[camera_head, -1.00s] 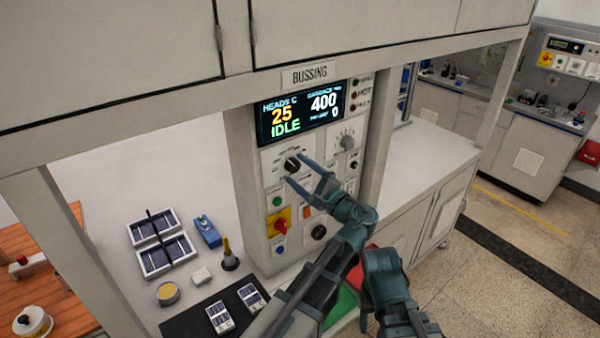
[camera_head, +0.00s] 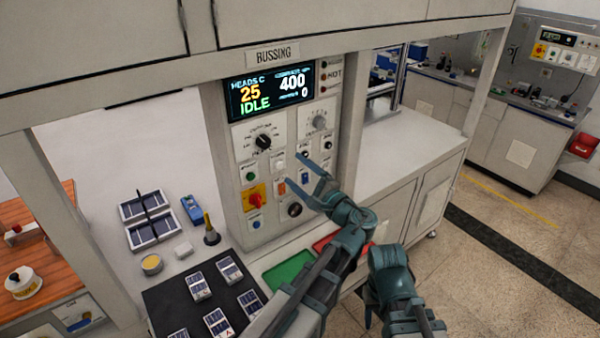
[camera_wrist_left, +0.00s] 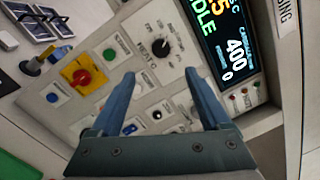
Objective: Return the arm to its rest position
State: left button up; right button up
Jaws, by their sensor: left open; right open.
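My left gripper (camera_head: 308,178) is open and empty in front of the BUSSING control panel (camera_head: 240,217). Its two blue fingers also show in the left wrist view (camera_wrist_left: 160,95), spread apart with the panel behind them and nothing between them. The black rotary knob (camera_head: 263,141) is up and left of the fingers, apart from them; the knob also shows in the left wrist view (camera_wrist_left: 161,48). The display (camera_head: 270,92) reads 25, IDLE, 400 and 0. My right gripper (camera_head: 370,312) is low, right of the left arm, pointing down; its fingers are mostly hidden.
A red-and-yellow switch (camera_head: 254,197) is on the panel. A green tray (camera_head: 288,271) and a red one (camera_head: 325,242) lie below it. A black mat (camera_head: 170,300) with solar cells is at lower left. Bare white worktop (camera_head: 415,150) is to the right.

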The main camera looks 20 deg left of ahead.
pick_arm(q)
jog(key=s+a+f+n+g+h, duration=0.1)
jog(key=s+f+n+g+h, duration=0.4)
jog(key=f, duration=0.6)
jog(key=s+a+f+n+g+h, duration=0.2)
jog(key=s+f+n+g+h, duration=0.3)
jog(key=f, duration=0.5)
jog(key=s+d+f+m+h+b, duration=0.1)
jog(key=s+d+f+h+b, duration=0.1)
jog(key=s+d+f+b, duration=0.3)
jog(key=s+d+f+g+h+b, duration=0.1)
jog(key=s+d+f+h+b, duration=0.1)
jog(key=s+d+f+b, duration=0.3)
jog(key=d+f+b, duration=0.1)
jog(key=d+f, duration=0.3)
jog(key=d, duration=0.3)
jog(key=shift+s+d+f+m+h, duration=0.15)
jog(key=shift+s+d+m+h, duration=0.15)
jog(key=shift+s+m+h, duration=0.1)
